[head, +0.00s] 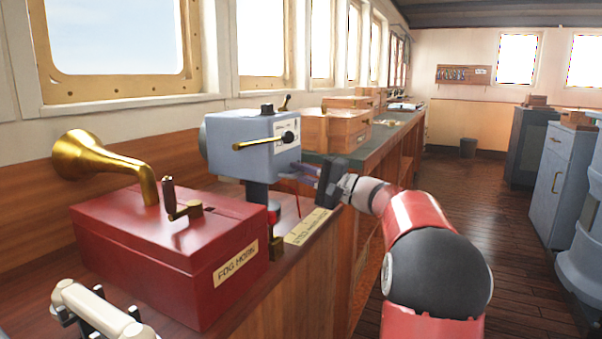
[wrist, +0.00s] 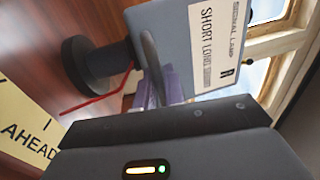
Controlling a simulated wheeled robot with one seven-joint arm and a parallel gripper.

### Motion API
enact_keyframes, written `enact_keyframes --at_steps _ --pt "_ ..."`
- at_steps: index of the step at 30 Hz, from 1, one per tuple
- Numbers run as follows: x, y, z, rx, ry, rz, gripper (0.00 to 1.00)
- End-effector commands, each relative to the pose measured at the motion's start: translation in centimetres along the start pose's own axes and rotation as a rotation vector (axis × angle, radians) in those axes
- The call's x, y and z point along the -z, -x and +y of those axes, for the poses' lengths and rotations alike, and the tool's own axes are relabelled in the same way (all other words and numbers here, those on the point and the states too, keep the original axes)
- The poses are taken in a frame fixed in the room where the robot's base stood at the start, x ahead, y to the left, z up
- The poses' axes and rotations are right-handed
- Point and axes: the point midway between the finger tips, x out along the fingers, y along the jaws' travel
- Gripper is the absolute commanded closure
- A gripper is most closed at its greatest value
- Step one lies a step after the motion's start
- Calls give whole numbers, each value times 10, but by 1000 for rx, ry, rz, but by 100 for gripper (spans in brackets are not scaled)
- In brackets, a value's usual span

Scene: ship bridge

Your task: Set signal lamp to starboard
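A thin red pointer (wrist: 98,97) runs from near the post's black base toward a cream plate (wrist: 22,125) reading "AHEAD". My gripper (head: 290,171) is at the lamp's lower right side; its fingers (wrist: 158,82) reach up to the lamp.
A red fog horn box (head: 170,250) with a brass horn stands in front of the lamp. A white-handled device (head: 95,308) is at the lower left. Wooden boxes (head: 335,125) stand behind on the counter. The wood floor (head: 500,220) to the right is clear.

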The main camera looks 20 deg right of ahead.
Motion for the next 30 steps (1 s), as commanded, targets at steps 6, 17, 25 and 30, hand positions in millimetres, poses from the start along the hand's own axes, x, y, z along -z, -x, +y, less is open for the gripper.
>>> enact_keyframes --at_steps 6,17,25,30 --pt "0 0 1 -1 0 0 100" --pt "-24 -3 9 0 35 150 100" --pt "-45 -9 9 0 64 312 100" --pt "-53 -13 7 0 74 384 100"
